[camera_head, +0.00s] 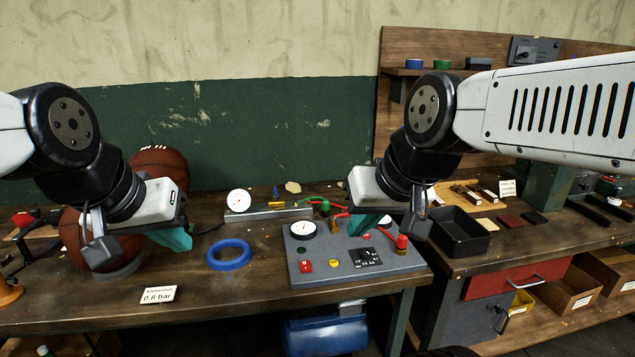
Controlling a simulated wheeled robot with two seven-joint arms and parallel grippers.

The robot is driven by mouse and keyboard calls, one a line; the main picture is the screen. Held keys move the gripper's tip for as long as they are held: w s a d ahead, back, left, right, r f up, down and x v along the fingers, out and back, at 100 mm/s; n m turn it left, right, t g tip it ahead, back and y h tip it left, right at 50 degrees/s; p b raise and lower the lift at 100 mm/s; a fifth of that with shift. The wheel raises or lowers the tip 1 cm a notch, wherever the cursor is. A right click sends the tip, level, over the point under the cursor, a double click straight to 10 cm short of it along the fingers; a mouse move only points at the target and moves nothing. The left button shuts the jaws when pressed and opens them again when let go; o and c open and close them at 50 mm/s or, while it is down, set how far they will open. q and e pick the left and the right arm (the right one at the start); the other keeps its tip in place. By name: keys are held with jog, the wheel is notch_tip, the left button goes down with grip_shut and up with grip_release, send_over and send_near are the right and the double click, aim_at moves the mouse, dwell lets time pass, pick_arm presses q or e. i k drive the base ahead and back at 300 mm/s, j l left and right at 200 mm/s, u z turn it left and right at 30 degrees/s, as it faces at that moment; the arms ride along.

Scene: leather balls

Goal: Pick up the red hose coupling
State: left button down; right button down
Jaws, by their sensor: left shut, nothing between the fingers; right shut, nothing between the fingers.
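A red cylindrical fitting (402,242), which looks like the red hose coupling, stands at the right rear of the grey control panel (405,263). A red hose (386,233) runs to it; part of that hose is hidden behind my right gripper (364,224). The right gripper hangs over the panel's rear middle, left of the coupling and apart from it, shut and empty. My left gripper (178,240) is over the left of the bench in front of a basketball, shut and empty. A green fitting (324,206) and more red hose lie behind the panel.
A blue ring (229,254) lies left of the panel. Basketballs (160,163) are at the left, one on a grey ring stand. A gauge (238,200) stands behind. A black tray (460,232) is right of the coupling. A label card (158,295) is near the front edge.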

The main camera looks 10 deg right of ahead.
aim_at(402, 243)
jog(key=i+l, duration=0.15)
jog(key=l, duration=0.2)
jog(key=i+l, duration=0.15)
jog(key=l, duration=0.25)
jog(key=i+l, duration=0.15)
jog(key=l, duration=0.2)
jog(key=i+l, duration=0.15)
jog(key=l, duration=0.25)
jog(key=i+l, duration=0.1)
jog(key=l, duration=0.25)
jog(key=k, duration=0.5)
jog(key=k+j, duration=0.15)
jog(key=j, duration=0.2)
jog(key=k+j, duration=0.15)
jog(key=j, duration=0.15)
jog(key=k+j, duration=0.15)
jog(key=j, duration=0.2)
